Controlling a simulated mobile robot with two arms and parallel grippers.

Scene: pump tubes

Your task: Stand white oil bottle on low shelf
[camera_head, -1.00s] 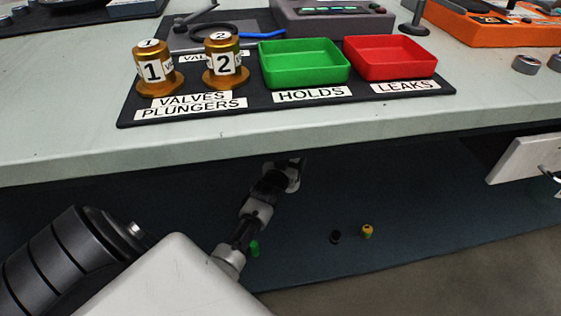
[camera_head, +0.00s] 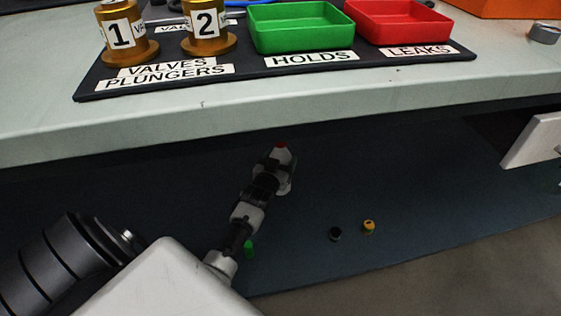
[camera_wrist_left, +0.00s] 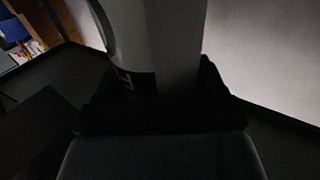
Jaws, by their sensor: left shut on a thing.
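The white oil bottle (camera_head: 283,155) with a red cap shows under the workbench in the head view, at the end of my left arm. My left gripper (camera_head: 277,178) is shut on it. In the left wrist view the white bottle (camera_wrist_left: 165,40), with a dark label band, stands between the dark fingers (camera_wrist_left: 160,105). My right gripper is not in view.
A green tray (camera_head: 300,45) and a red tray (camera_head: 400,36) sit above. The shelf's right part looks clear.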

